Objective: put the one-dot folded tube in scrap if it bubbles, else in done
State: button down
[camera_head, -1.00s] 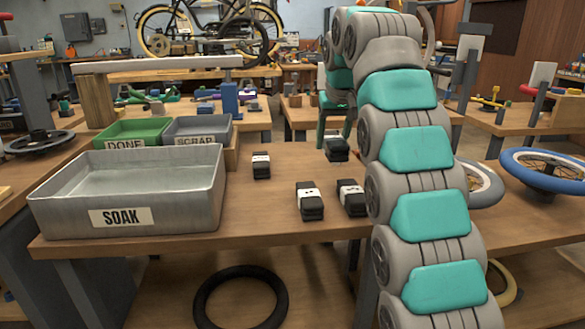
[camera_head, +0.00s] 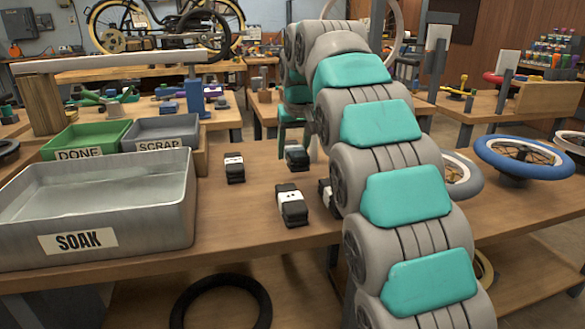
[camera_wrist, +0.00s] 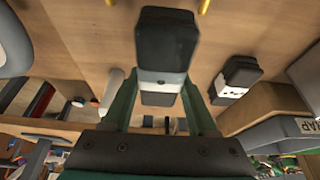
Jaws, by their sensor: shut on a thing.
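My gripper (camera_wrist: 160,86) is shut on a black folded tube (camera_wrist: 167,42) with a white band, which sits between the teal fingers. In the head view this tube (camera_head: 297,158) is at the back of the bench; I cannot read its dots. Other banded black tubes lie to its left (camera_head: 234,169), in front (camera_head: 291,207), and front right (camera_head: 325,195), the last partly hidden by my arm. The grey scrap bin (camera_head: 160,132) and green done bin (camera_head: 85,140) stand side by side at the back left. The labelled soak tray (camera_head: 150,240) holds clear liquid.
In the wrist view another tube (camera_wrist: 236,76) with dark marks on its band lies to the right of the held one, near the scrap bin (camera_wrist: 290,134). A blue-tyred wheel (camera_head: 525,157) is on the right. The bench front between the tray and tubes is clear.

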aim_at(293, 178)
jog(key=shift+f, duration=2.45)
jog(key=shift+f, duration=0.15)
jog(key=shift+c, duration=1)
grip_release()
